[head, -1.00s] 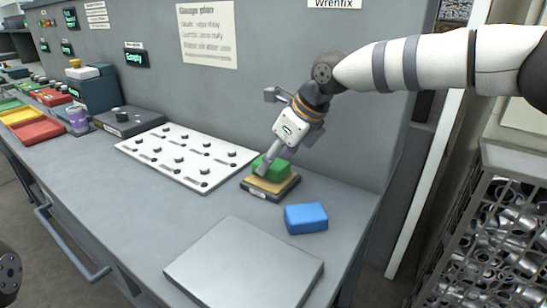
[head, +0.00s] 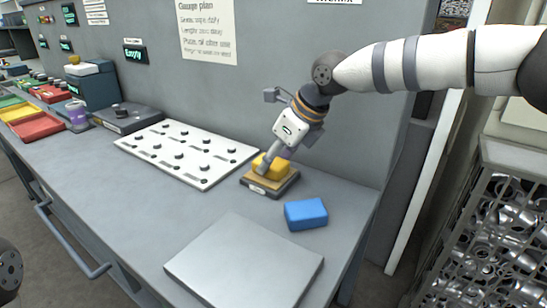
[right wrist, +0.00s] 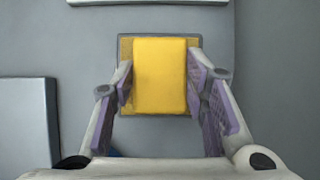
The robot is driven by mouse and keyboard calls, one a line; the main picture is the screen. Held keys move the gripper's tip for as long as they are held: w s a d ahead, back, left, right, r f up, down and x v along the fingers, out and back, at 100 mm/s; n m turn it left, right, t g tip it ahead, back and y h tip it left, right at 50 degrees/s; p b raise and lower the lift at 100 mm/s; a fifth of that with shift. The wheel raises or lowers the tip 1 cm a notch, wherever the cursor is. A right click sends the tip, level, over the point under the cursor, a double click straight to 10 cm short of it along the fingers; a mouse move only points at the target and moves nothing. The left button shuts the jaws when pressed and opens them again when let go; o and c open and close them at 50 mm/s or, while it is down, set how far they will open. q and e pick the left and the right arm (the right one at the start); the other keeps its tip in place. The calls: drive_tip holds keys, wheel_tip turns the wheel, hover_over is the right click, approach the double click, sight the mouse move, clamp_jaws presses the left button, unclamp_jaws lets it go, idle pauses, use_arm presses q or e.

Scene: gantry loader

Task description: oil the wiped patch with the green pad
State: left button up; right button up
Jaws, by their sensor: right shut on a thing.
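A yellow pad (head: 272,163) sits on a dark-edged tan tray (head: 285,187); it fills the middle of the right wrist view (right wrist: 160,75). No green pad shows now. My right gripper (head: 264,170) is shut on the yellow pad, with a finger on each side in the right wrist view (right wrist: 160,90). A bare grey metal plate (head: 245,265) lies at the front of the bench, and its corner shows in the right wrist view (right wrist: 27,125). I cannot make out a wiped patch on it. My left gripper is not in view.
A blue block (head: 306,214) lies between tray and plate. A white board with dark knobs (head: 187,155) is left of the tray. Red (head: 36,127) and yellow (head: 22,113) bins stand far left. A panel wall rises behind.

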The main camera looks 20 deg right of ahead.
drive_tip(key=shift+r+p, duration=0.45)
drive_tip(key=shift+r, duration=3.05)
